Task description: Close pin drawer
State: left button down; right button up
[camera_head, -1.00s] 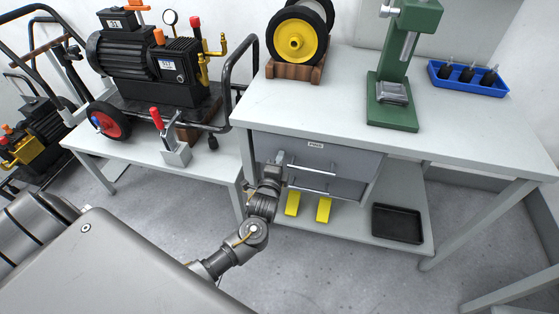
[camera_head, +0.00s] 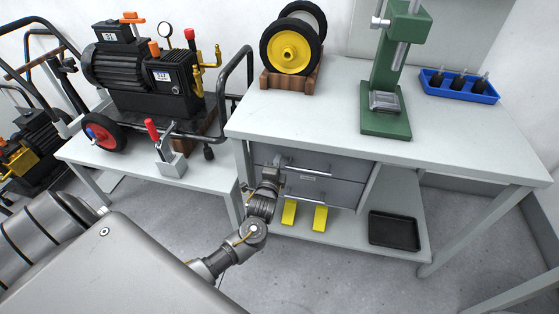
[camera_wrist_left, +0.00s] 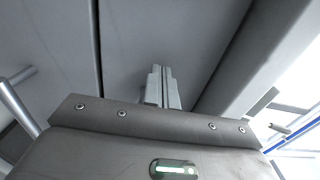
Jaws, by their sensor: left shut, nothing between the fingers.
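The pin drawer (camera_head: 325,159) is the upper grey drawer under the workbench, with a bar handle (camera_head: 308,170). Its front looks about level with the lower drawer's; a small gap cannot be ruled out. The table edge hides its label. My left gripper (camera_head: 281,160) is at the left part of its front, left of the handle. In the left wrist view the shut fingers (camera_wrist_left: 163,75) point at the grey drawer face and look to touch it or nearly so, with nothing between them. My right gripper is not in view.
The lower drawer (camera_head: 340,191) has its own handle and label. Below are yellow blocks (camera_head: 320,218) and a black tray (camera_head: 394,230) on a shelf. A green press (camera_head: 386,122), a wheel (camera_head: 289,50) and a blue tray (camera_head: 458,89) stand on the workbench (camera_head: 300,114).

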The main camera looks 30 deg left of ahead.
pick_arm(q)
jog(key=v, duration=1)
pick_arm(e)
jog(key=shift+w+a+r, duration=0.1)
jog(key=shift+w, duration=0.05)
pick_arm(q)
jog(key=shift+d, duration=0.15)
